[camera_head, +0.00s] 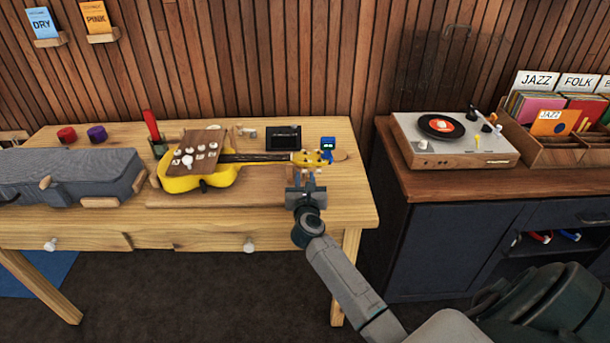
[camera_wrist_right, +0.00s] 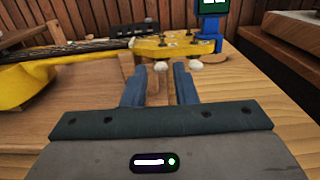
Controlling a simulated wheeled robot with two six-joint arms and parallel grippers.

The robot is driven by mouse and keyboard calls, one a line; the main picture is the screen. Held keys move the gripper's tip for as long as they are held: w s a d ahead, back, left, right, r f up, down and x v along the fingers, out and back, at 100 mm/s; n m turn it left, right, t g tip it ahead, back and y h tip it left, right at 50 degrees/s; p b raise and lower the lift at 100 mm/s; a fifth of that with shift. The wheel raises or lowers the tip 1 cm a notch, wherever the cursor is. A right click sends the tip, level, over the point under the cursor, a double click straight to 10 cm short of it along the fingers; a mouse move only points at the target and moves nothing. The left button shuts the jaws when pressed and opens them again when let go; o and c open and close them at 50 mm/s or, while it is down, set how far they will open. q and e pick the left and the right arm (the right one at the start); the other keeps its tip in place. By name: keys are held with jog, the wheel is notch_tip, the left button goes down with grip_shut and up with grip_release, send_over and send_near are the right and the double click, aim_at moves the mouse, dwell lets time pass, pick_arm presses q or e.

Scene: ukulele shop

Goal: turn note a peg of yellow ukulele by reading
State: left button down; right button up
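The yellow ukulele (camera_head: 200,180) lies on the wooden table, its neck pointing right and its yellow headstock (camera_head: 307,158) near the table's right end. Pale pegs stick out from the headstock. My right gripper (camera_head: 308,178) is at the near side of the headstock. In the right wrist view its two blue fingers (camera_wrist_right: 160,88) are apart, with pale pegs (camera_wrist_right: 162,66) just beyond the tips; I cannot tell if they touch. A blue clip-on tuner (camera_head: 328,144) with a lit display stands by the headstock; it also shows in the right wrist view (camera_wrist_right: 212,8). My left gripper is out of view.
A dark box-like device (camera_head: 283,138) sits behind the neck. A grey case (camera_head: 70,175) fills the table's left. A turntable cabinet (camera_head: 450,200) stands to the right, past a gap.

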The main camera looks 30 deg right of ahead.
jog(key=shift+x, duration=0.75)
grip_shut()
